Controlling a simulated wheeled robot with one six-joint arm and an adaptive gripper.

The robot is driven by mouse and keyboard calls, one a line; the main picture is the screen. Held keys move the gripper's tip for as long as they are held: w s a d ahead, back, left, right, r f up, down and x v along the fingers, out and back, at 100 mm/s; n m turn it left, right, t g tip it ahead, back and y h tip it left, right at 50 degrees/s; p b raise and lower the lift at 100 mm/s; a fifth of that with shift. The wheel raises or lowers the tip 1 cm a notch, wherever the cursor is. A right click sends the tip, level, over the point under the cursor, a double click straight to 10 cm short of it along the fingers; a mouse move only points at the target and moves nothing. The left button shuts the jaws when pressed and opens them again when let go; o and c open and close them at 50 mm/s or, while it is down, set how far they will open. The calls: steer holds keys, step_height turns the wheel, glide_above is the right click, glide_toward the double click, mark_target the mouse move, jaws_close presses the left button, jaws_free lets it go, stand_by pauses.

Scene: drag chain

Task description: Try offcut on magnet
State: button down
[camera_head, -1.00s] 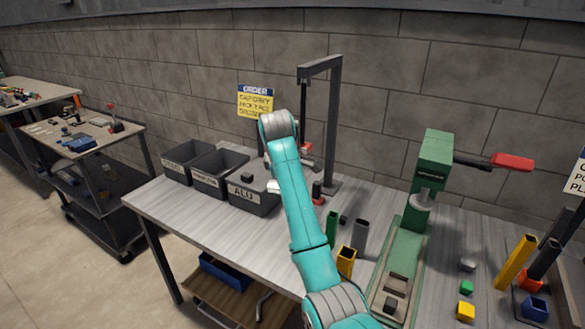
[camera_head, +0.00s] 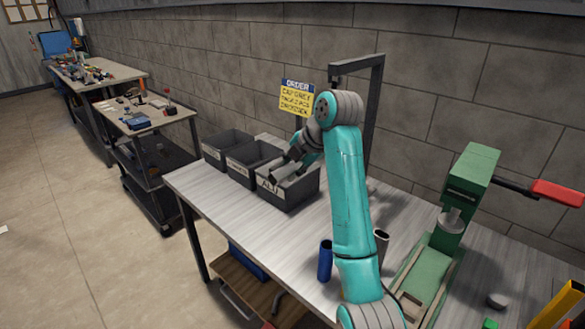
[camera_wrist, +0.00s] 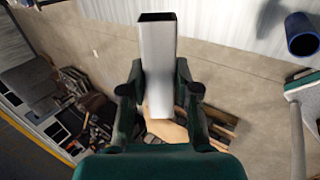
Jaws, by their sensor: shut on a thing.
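My gripper (camera_wrist: 160,100) is shut on a silver square-section offcut (camera_wrist: 158,48), a hollow tube held upright between the fingers in the wrist view. In the head view my gripper (camera_head: 294,156) is above the ALU bin (camera_head: 285,200), and a light grey piece, the offcut (camera_head: 284,172), shows at the bin's mouth. I cannot tell whether it touches the bin. The dark gantry (camera_head: 352,66) stands behind my arm. The magnet is not visible in the head view; my arm covers the space under the gantry.
Two more dark bins (camera_head: 228,148) stand left of the ALU bin. A blue tube (camera_head: 325,261) and a grey tube (camera_head: 381,243) stand on the bench near my arm. A green press (camera_head: 466,190) with a red handle is at right. The bench front left is bare.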

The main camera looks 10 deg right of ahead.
steer(key=shift+d, duration=0.1)
steer(key=w+d, duration=0.4)
steer(key=d, duration=0.2)
steer(key=shift+w+d, duration=0.2)
steer(key=shift+w, duration=0.2)
stand_by(0.4)
steer(key=shift+w+d, duration=0.4)
steer(key=shift+d, duration=0.2)
stand_by(1.5)
steer(key=shift+s+a+r, duration=0.1)
steer(key=shift+s+a, duration=0.5)
steer(key=shift+a, duration=0.25)
stand_by(3.5)
